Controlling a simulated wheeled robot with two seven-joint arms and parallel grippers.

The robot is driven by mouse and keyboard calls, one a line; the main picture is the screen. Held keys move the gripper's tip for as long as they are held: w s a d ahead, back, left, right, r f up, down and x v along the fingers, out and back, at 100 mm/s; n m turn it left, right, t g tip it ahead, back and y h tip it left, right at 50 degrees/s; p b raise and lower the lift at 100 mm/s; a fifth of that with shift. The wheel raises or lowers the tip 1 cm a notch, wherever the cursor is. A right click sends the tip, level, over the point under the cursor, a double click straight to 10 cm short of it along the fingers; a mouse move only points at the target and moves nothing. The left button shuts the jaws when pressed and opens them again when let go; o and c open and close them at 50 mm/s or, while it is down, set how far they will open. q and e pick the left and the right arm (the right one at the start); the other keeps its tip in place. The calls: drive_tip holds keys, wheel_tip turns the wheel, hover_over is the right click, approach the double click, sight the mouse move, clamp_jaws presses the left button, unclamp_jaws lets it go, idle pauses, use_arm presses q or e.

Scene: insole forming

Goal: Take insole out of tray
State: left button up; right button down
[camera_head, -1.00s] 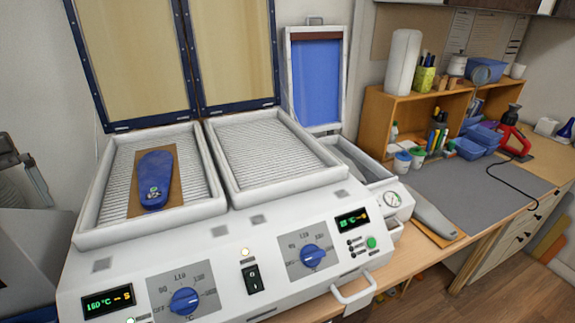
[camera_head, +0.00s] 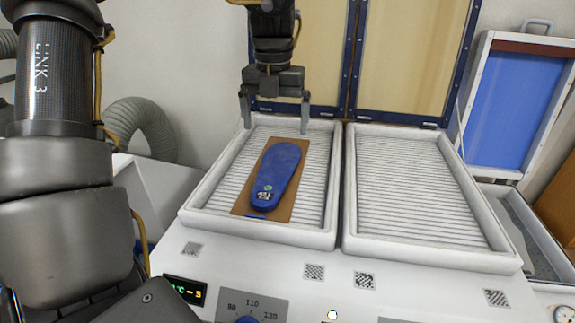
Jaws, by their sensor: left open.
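A blue insole (camera_head: 279,172) lies on a brown board (camera_head: 296,205) in the left tray (camera_head: 207,183) of the heating machine. The tray has a white rim and a ribbed floor. My left gripper (camera_head: 275,122) hangs above the far end of the insole, its two fingers spread wide to either side, open and empty. The fingertips are near the tray's far part; I cannot tell their exact height. My right gripper is not in view.
The right tray (camera_head: 516,259) is empty. Raised lids with blue frames (camera_head: 348,60) stand behind both trays, close behind my left gripper. A blue-panelled lid (camera_head: 513,100) stands at the right. A grey hose (camera_head: 138,122) is at the left.

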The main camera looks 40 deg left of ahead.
use_arm(q)
hover_over(275, 172)
drive_tip(key=f, duration=0.4)
drive_tip(key=shift+w+a+f, duration=0.25)
drive_tip(key=shift+a, duration=0.05)
drive_tip(key=shift+w+f, duration=0.15)
drive_tip(key=shift+f, duration=0.4)
drive_tip(key=shift+d+f+p, duration=0.15)
drive_tip(key=shift+p, duration=0.3)
drive_tip(key=f+p, duration=0.1)
drive_tip(key=f, duration=0.1)
drive_tip(key=s+f+p, duration=0.1)
drive_tip(key=f, duration=0.1)
drive_tip(key=shift+d+f, duration=0.1)
drive_tip(key=shift+f, duration=0.1)
drive_tip(key=shift+w+f, duration=0.15)
drive_tip(key=shift+f, duration=0.15)
drive_tip(key=shift+d+r, duration=0.1)
drive_tip(key=shift+d, duration=0.05)
drive_tip(key=c, duration=1.1)
